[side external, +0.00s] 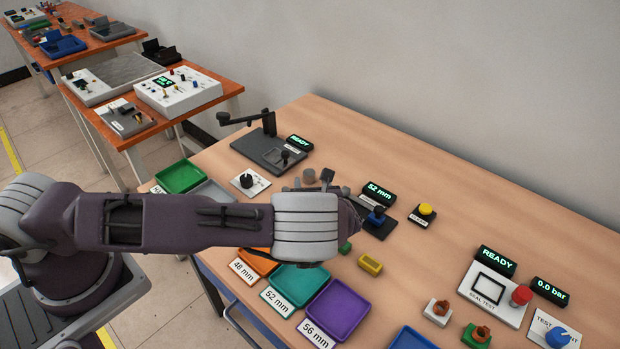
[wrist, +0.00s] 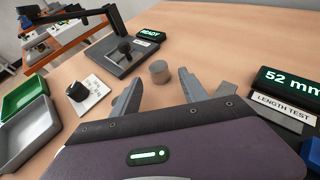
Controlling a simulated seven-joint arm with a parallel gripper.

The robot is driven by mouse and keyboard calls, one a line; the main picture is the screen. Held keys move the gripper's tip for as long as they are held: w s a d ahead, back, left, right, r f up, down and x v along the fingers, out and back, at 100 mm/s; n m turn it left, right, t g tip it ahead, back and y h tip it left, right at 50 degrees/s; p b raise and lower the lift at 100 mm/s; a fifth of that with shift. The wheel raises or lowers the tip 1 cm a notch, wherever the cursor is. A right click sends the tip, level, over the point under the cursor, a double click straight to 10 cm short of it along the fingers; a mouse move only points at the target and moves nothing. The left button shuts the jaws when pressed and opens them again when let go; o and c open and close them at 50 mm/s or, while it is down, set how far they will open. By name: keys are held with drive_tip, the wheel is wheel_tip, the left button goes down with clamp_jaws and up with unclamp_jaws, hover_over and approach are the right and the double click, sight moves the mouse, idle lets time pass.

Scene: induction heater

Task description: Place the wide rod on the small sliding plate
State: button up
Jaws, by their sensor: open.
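A short grey cylinder, which looks like the wide rod, stands upright on the wooden table in the side view (side external: 309,176) and in the wrist view (wrist: 159,73). My gripper (wrist: 158,88) is open and empty, with the cylinder just beyond and roughly between its fingertips. In the side view my wrist hides most of the gripper (side external: 307,185). A dark device (side external: 262,150) with a lever arm and a READY display stands behind the cylinder. A small grey plate with a black knob lies on its top, apparently the sliding plate (wrist: 131,52).
A white dial panel (side external: 250,183) and green tray (side external: 181,177) are left of the cylinder. The length test unit (side external: 376,221) with its 52 mm display is to the right. Coloured trays, including a purple one (side external: 337,310), line the front. The table's back strip is clear.

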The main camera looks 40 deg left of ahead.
drive_tip(key=v, duration=0.3)
drive_tip(key=s+a+r+n+g+h, duration=0.2)
drive_tip(key=s+r+n+g+h, duration=0.1)
drive_tip(key=s+r+n, duration=0.7)
drive_tip(key=s+a+r+n+g+h, duration=0.2)
drive_tip(key=s+r+n+g+h, duration=0.3)
drive_tip(key=r+n, duration=0.55)
drive_tip(key=s+d+r+n+t+h, duration=0.1)
drive_tip(key=s+d+r+n+t, duration=0.1)
drive_tip(key=s+r, duration=0.3)
drive_tip(key=s+d+r+n+t+h, duration=0.1)
drive_tip(key=s+r+n, duration=0.3)
drive_tip(key=s, duration=0.8)
drive_tip(key=shift+s+d+r+t, duration=0.15)
drive_tip(key=shift+d+r+t, duration=0.2)
drive_tip(key=shift+r+t, duration=0.3)
drive_tip(key=shift+o, duration=0.5)
drive_tip(key=shift+s+d+f, duration=0.1)
drive_tip(key=shift+s+d, duration=0.05)
drive_tip(key=shift+s, duration=0.15)
